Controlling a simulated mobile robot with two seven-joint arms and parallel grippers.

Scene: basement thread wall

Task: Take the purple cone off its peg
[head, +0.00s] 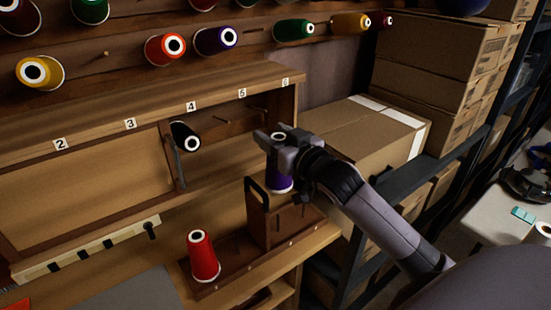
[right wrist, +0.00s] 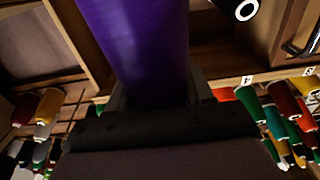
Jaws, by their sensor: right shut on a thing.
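My right gripper (head: 270,140) is shut on a purple cone (head: 280,178), near its top. The cone is upright, with its white base rim showing just above the wooden thread rack (head: 208,288). I cannot tell whether the base is clear of the rack. The purple cone fills the upper middle of the right wrist view (right wrist: 140,40), between my fingers. Another purple cone (head: 213,41) is on a wall peg at the top. My left gripper is not in view.
A red cone (head: 203,258) stands on the rack's front left. A black cone (head: 183,136) is on a peg below number 4. Bare pegs show below 5. Several cones line the wall above. A cardboard box (head: 350,125) is right behind my arm.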

